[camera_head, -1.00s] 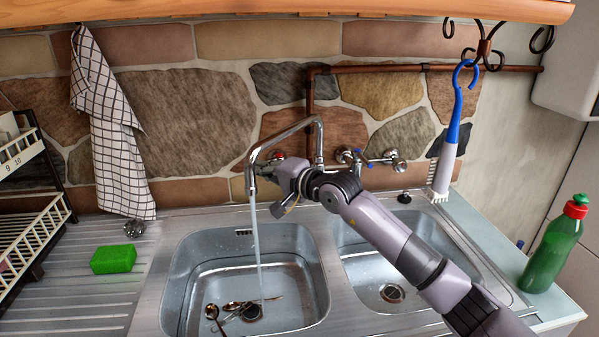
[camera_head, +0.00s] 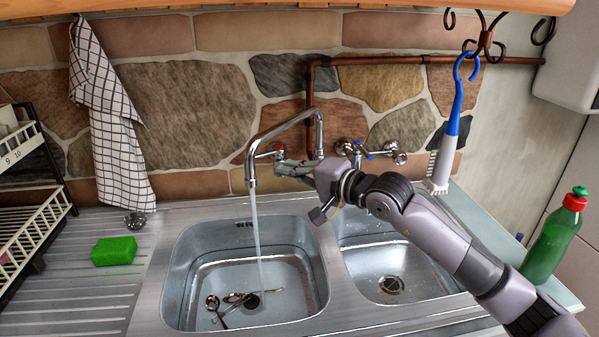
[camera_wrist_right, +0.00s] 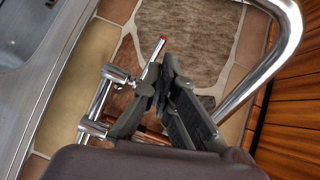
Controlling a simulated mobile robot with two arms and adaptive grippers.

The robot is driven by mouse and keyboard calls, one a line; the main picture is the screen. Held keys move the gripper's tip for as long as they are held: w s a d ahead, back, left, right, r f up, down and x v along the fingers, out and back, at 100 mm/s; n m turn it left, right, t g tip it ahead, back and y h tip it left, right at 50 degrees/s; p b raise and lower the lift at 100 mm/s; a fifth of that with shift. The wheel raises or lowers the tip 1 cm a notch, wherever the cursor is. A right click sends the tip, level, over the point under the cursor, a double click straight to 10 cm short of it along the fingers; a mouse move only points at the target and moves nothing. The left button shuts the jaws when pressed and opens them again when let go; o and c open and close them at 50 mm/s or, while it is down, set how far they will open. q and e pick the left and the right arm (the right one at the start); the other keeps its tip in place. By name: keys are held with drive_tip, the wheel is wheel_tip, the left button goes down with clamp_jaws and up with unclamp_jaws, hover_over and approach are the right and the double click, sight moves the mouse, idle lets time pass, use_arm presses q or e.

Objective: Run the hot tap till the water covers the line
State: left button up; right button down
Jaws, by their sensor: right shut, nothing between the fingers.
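The hot tap (camera_head: 277,151), with a red mark, is on the wall pipework left of the spout's foot. Its lever with a red tip (camera_wrist_right: 162,41) shows in the right wrist view, just beyond my fingers. My right gripper (camera_head: 281,166) is shut and empty, close to the hot tap; I cannot tell whether it touches it. It also shows in the right wrist view (camera_wrist_right: 160,78). A stream of water (camera_head: 256,232) runs from the chrome spout (camera_head: 250,165) into the left basin (camera_head: 177,290). I cannot clearly make out the line. My left gripper is out of view.
Spoons (camera_head: 221,314) lie by the drain (camera_head: 252,301) in the left basin. The right basin (camera_head: 357,276) has no objects in it. A green sponge (camera_head: 114,251), dish rack (camera_head: 30,235), hanging towel (camera_head: 107,130), brush (camera_head: 443,165) and green bottle (camera_head: 553,245) are around.

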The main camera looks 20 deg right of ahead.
drive_tip(key=s+a+r+m+y+p, duration=0.2)
drive_tip(key=s+a+m+y, duration=0.35)
drive_tip(key=m, duration=0.85)
drive_tip(key=w+d+f+m+t+h+p, duration=0.1)
drive_tip(key=d+f+m+t+h, duration=0.2)
drive_tip(key=m, duration=0.9)
drive_tip(key=w+d+f+m+t+h+p, duration=0.1)
drive_tip(key=d+f+m+t+h, duration=0.2)
drive_tip(key=m, duration=1)
drive_tip(key=w+a+r+g+p, duration=0.1)
drive_tip(key=w+a+p, duration=0.3)
drive_tip(key=w, duration=0.8)
drive_tip(key=shift+w+g, duration=0.25)
drive_tip(key=shift+g, duration=0.05)
